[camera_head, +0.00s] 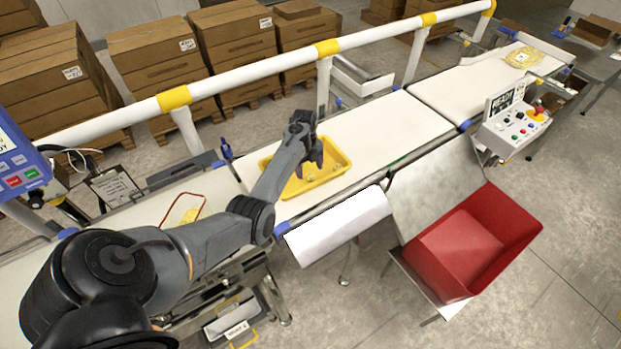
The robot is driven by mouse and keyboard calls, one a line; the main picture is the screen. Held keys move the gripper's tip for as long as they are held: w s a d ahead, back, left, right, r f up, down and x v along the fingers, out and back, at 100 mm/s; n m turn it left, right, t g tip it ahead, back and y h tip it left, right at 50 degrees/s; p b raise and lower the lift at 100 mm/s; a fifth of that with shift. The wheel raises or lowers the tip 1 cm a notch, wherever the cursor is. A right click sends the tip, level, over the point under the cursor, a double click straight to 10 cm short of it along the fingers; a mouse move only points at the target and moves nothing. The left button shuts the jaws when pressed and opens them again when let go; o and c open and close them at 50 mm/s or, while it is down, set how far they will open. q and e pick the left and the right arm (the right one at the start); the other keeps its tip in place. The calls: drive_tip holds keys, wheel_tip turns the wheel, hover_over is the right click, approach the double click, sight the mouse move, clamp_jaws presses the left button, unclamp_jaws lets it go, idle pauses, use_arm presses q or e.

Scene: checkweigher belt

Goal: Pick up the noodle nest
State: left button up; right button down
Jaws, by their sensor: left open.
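A yellow tray (338,164) lies on the white belt near the middle of the camera_head view. Small pale yellow pieces (311,177) show on its floor, partly hidden by my left gripper; I cannot tell whether they are the noodle nest. My left gripper (309,162) is open, pointing down over the tray. I cannot tell whether its fingers touch anything. A pale yellow bundle (521,57) lies on the far right end of the belt, too small to identify surely. My right gripper is not in view.
A white and yellow guard rail (260,66) runs behind the belt (390,122). A red bin (463,245) stands in front, with a control box (513,122) to its upper right. A red-rimmed flat item (184,209) lies on the left belt beneath my arm.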

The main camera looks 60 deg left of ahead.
sight(310, 175)
use_arm(q)
drive_tip(key=shift+w+d+f, duration=0.1)
drive_tip(key=shift+d+f, duration=0.1)
drive_tip(key=shift+f, duration=1.55)
drive_tip(key=c, duration=1.1)
drive_tip(key=shift+r, duration=0.1)
